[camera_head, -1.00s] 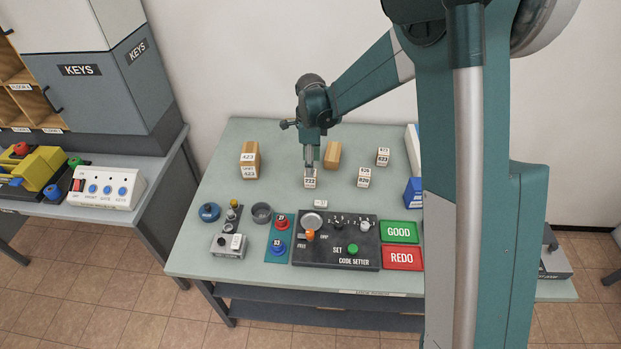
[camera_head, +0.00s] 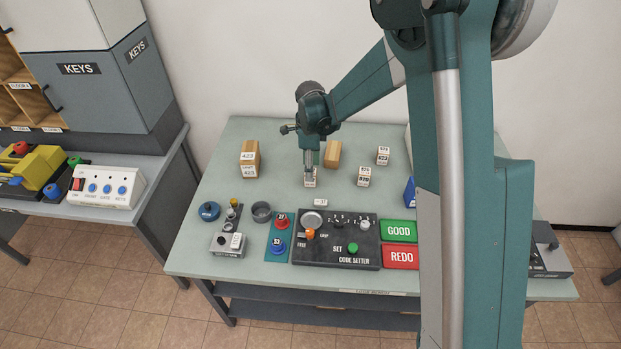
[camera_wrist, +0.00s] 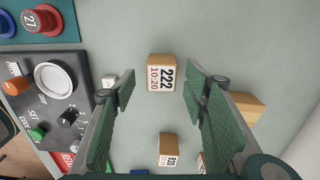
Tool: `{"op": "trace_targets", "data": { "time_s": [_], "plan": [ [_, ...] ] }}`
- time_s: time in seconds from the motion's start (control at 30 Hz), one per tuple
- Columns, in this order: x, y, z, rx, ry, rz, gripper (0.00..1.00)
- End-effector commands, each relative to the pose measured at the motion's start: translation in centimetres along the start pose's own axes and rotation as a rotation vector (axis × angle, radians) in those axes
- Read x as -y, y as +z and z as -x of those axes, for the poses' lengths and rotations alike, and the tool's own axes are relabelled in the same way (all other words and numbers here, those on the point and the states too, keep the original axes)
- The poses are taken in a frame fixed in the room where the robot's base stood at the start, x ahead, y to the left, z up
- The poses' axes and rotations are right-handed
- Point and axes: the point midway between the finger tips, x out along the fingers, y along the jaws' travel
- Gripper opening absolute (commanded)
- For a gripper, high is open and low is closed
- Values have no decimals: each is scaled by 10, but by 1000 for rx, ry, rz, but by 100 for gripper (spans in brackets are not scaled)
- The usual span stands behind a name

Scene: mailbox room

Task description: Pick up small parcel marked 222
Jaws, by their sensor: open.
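The small parcel marked 222 (camera_wrist: 162,73) is a brown box with a white label, seen in the wrist view between and beyond my open fingers. In the head view the same parcel (camera_head: 310,183) stands on the table, partly hidden by my gripper (camera_head: 309,165), which points down right over it. In the wrist view my gripper (camera_wrist: 160,105) has its two green pads spread apart, with bare table showing between each pad and the parcel. I cannot tell how far the fingertips are above the table.
A plain brown parcel (camera_head: 333,154) stands close behind my gripper. Other labelled parcels stand at left (camera_head: 250,160) and right (camera_head: 364,177). The code setter panel (camera_head: 338,255) lies in front, with the GOOD pad (camera_head: 398,229) and REDO pad (camera_head: 401,257) beside it.

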Motion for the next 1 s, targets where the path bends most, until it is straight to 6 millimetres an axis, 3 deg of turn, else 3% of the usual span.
{"op": "trace_targets", "data": {
  "time_s": [0.27, 0.7, 1.0],
  "plan": [
    [0, 0, -6, 0, 0, 0, 44],
    [2, -1, -49, 0, 0, 0, 44],
    [2, -1, -52, 0, 0, 0, 44]
  ]
}}
